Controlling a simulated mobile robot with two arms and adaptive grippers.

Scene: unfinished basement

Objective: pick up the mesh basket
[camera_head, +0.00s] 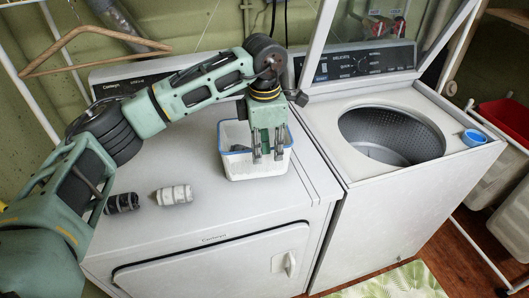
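The mesh basket (258,170) is white with a blue rim and stands upright on top of the dryer (210,222). Something dark lies inside it, partly hidden. My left gripper (268,158) points down at the basket, its two fingers apart and overlapping the front rim in the picture. Whether the fingers touch the basket, or one is inside it, I cannot tell. The gripper and wrist hide part of the basket's back and middle. My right gripper is not in view.
A dark roll-like object (122,203) and a pale one (173,195) lie left of the basket. The washer (365,205) stands open at right, with a blue cup (473,138) on its edge. A wooden hanger (95,48) hangs upper left. The dryer's front top is clear.

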